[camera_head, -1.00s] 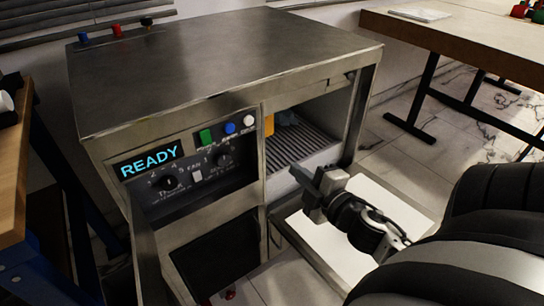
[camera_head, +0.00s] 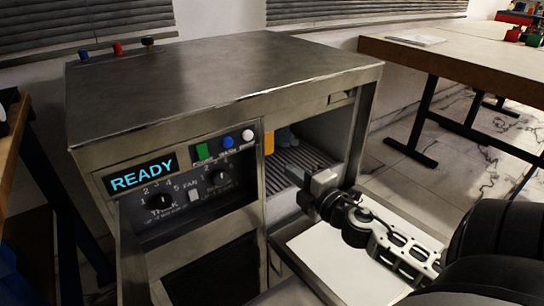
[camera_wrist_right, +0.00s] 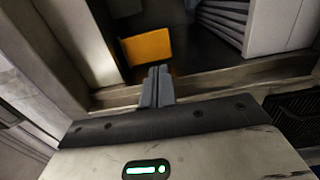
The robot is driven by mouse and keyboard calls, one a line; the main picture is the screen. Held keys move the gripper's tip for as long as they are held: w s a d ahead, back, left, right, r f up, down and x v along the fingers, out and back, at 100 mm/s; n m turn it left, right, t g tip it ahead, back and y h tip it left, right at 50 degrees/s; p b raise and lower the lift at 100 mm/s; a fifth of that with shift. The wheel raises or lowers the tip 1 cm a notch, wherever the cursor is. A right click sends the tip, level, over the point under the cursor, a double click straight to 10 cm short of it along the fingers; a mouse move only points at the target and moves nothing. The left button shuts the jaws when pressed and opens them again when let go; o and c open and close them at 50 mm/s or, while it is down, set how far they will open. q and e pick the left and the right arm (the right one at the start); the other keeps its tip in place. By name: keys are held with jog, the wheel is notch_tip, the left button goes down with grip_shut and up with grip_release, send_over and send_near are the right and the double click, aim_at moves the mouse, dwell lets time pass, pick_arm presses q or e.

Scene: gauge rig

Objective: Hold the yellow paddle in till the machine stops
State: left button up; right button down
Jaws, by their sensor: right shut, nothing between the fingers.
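The machine (camera_head: 215,85) is a steel cabinet with an open bay on its right side. Its display (camera_head: 142,176) reads READY. The yellow paddle (camera_head: 269,142) is at the left wall inside the bay; it also shows in the right wrist view (camera_wrist_right: 148,47). My right gripper (camera_head: 298,175) is shut and empty at the bay opening, to the right of the paddle and lower. In the right wrist view its fingertips (camera_wrist_right: 158,72) point towards the paddle, just below it in the picture; I cannot tell the exact gap. My left gripper is out of view.
Green, blue and white buttons (camera_head: 225,141) and two dials (camera_head: 160,201) are on the machine's front panel. A ribbed rack (camera_head: 300,160) lies in the bay. A white-topped tray (camera_head: 335,258) is below the bay. A table (camera_head: 460,60) stands at the back right.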

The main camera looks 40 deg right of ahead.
pick_arm(q)
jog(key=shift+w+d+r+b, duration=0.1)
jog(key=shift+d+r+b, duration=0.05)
jog(key=shift+b, duration=0.2)
pick_arm(e)
jog(key=w+d, duration=0.1)
jog(key=w, duration=0.7)
jog(key=shift+w, duration=0.35)
pick_arm(q)
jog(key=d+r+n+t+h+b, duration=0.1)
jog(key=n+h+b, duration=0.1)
jog(key=b, duration=0.3)
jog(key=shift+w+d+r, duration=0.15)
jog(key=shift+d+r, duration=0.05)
pick_arm(e)
jog(key=w, duration=0.1)
jog(key=w+t, duration=0.1)
jog(key=shift+w+d+f, duration=0.15)
jog(key=shift+w+f, duration=0.2)
jog(key=shift+f, duration=0.05)
dwell(2.7)
